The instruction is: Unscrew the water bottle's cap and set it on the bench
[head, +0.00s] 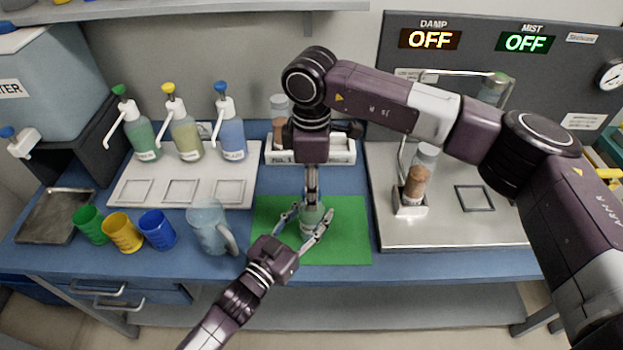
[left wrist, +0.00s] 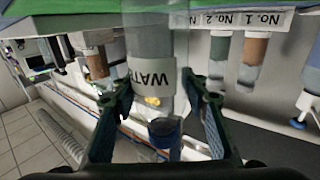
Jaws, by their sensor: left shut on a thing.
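The water bottle (head: 311,216) stands over the green mat and is pale and see-through. In the left wrist view the bottle (left wrist: 150,70) carries a WATER label and sits between my fingers. My left gripper (head: 308,228) is shut around its body from the front. My right gripper (head: 312,190) comes straight down over the bottle's top, its fingers seen edge-on, so their opening is unclear. They hide the cap in the head view. In the left wrist view a blue round part (left wrist: 165,131) shows below the label; I cannot tell whether it is the cap.
Green, yellow and blue cups (head: 157,230) and a clear jug (head: 207,228) stand left of the green mat (head: 350,238). Pump bottles (head: 186,140) stand behind them. A labelled rack (head: 342,152) is behind the mat; a metal plate (head: 440,232) with a small holder is right. The mat's right part is bare.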

